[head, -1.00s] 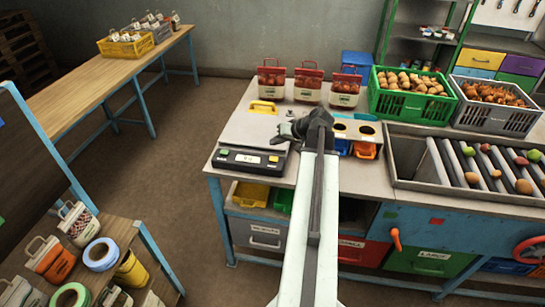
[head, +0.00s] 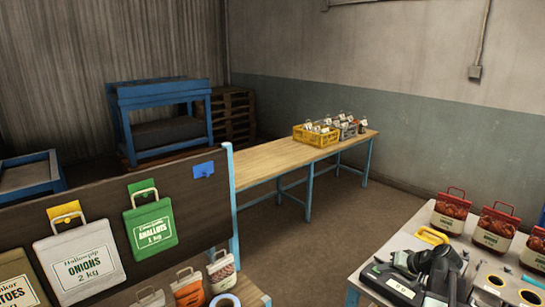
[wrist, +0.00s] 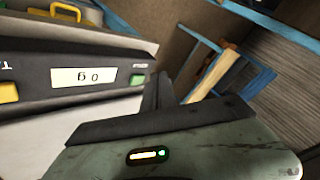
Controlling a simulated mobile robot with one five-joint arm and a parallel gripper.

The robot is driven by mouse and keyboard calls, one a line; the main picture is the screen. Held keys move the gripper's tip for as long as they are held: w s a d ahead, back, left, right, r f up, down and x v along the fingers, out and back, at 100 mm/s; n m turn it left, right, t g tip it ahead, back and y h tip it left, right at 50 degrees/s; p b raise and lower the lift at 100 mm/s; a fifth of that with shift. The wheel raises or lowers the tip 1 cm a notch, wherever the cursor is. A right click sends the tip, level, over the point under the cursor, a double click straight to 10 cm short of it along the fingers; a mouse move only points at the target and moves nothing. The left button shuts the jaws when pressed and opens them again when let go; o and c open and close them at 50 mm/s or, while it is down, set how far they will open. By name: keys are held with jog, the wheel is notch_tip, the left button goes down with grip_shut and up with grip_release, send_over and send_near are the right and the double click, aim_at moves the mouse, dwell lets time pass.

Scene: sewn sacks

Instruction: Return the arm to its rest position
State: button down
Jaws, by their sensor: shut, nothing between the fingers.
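My gripper (head: 402,262) is at the lower right of the head view, dark and empty, over the bench (head: 398,243) by the weighing scale (head: 388,283). My arm runs from it down out of the frame. In the wrist view my gripper (wrist: 157,98) is shut, with its dark fingers together and nothing between them. The scale (wrist: 70,80) fills the left there and its display reads 0 g. I cannot tell whether the fingers touch the scale.
Several red-topped sacks (head: 494,227) stand behind my gripper, near a yellow handle (head: 432,236). A wooden table (head: 262,170) holds a yellow crate (head: 316,136) at the back. A dark board (head: 200,205) with hanging sacks stands at left. Floor (head: 335,225) between is clear.

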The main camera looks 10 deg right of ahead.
jog(key=w+a+f+n+g+y, duration=0.1)
jog(key=a+f+n+g, duration=0.15)
jog(key=a, duration=1.25)
jog(key=w+a+f+n+g, duration=0.1)
jog(key=w+a+n+g, duration=0.15)
jog(key=a, duration=1.15)
jog(key=s+a+f+n+g+h, duration=0.1)
jog(key=s+a+f+n+g, duration=0.1)
jog(key=s+a, duration=0.45)
jog(key=s+m+h, duration=0.1)
jog(key=s+d+f+g+h, duration=0.1)
jog(key=s+d+m+h, duration=0.1)
jog(key=s, duration=0.1)
jog(key=shift+s+d+f+m, duration=0.1)
jog(key=shift+d+f+m, duration=0.15)
jog(key=shift+m, duration=0.05)
